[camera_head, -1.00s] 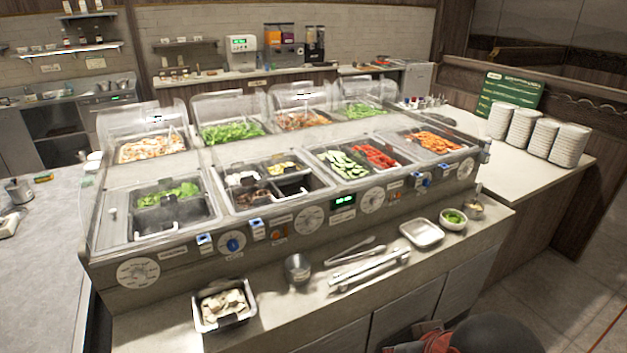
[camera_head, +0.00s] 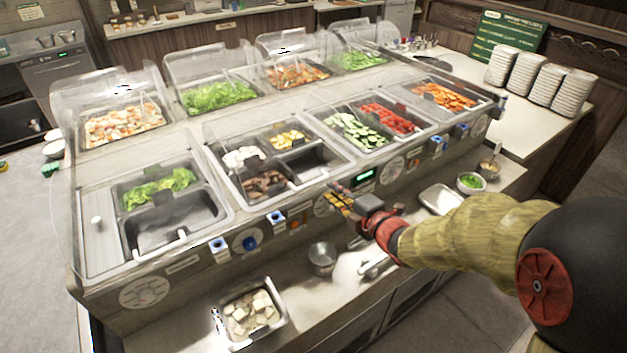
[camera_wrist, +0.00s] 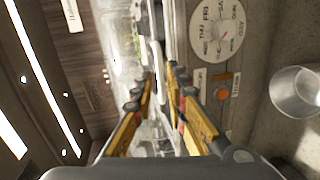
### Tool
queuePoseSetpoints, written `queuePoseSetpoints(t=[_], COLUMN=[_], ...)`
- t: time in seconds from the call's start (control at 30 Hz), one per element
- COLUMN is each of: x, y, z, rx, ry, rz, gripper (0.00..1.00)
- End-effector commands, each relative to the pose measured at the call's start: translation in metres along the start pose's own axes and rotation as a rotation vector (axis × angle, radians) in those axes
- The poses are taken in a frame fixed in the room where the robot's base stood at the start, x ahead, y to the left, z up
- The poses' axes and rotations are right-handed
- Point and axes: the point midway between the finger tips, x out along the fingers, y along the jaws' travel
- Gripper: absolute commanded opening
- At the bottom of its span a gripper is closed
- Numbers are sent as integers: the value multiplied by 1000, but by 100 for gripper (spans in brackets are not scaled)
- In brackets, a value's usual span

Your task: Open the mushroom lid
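Brown pieces that look like mushrooms (camera_head: 265,183) lie in the middle front well, beside white and yellow food and an empty compartment. A clear lid seems to cover this well, but its outline is faint and I cannot be sure which lid is the mushroom one. My gripper (camera_head: 340,194) is in front of the bar, at the right of this well, near its front edge. In the wrist view my gripper (camera_wrist: 160,78) has its two yellow fingers apart, with a pale bar, perhaps a handle (camera_wrist: 155,58), beyond the tips. I cannot tell whether they touch it.
The front panel has dials (camera_head: 392,170) and blue knobs. Clear covers (camera_head: 208,65) rise along the back row.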

Motion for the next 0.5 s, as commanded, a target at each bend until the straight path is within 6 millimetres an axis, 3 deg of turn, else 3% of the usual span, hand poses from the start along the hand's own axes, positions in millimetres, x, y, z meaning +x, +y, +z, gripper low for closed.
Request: queuePoseSetpoints(t=[0.27,0.5], x=[20,56], y=[-4,-3], z=[-16,-18], rx=[-61,-59], ry=[65,64], rz=[40,38], gripper=[15,15])
